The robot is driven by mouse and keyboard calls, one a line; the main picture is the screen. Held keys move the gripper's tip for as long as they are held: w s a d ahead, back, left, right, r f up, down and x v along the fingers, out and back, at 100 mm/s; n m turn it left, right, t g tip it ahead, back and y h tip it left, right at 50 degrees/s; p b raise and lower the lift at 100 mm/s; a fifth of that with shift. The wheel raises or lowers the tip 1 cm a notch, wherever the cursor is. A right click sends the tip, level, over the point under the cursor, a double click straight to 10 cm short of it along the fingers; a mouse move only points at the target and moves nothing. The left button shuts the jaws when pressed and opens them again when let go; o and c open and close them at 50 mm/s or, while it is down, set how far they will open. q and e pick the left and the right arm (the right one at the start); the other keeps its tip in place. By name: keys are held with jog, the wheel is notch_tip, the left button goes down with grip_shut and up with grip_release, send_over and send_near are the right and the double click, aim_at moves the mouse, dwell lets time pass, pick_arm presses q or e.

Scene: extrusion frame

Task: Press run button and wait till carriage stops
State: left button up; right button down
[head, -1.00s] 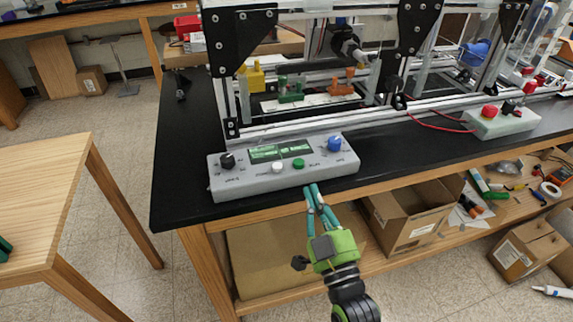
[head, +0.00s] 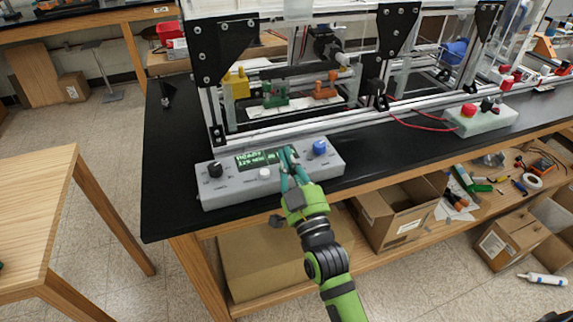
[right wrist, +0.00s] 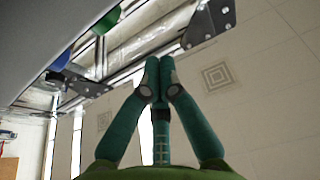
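The grey control box (head: 235,190) stands on the black bench top, with a black knob (head: 215,170), a lit green display (head: 258,158), a white button (head: 265,174) and a blue knob (head: 320,147). My right gripper (head: 288,152) is over the box, its fingertips together and empty, covering the green button and part of the display. In the right wrist view the fingers (right wrist: 153,68) meet at the tips; the green button (right wrist: 107,20) shows beyond them, apart in the picture. Contact cannot be told. Which part is the carriage is unclear. My left gripper is out of view.
Behind the box stands the aluminium extrusion frame with black plates (head: 220,45). Inside are a yellow block (head: 237,83), a green part (head: 275,94) and an orange part (head: 325,88). A second box with a red button (head: 468,110) stands right.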

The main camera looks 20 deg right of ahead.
aim_at(270, 170)
jog(key=shift+w+f, duration=0.2)
jog(key=shift+f, duration=0.75)
jog(key=shift+w+f, duration=0.2)
jog(key=shift+f, duration=0.75)
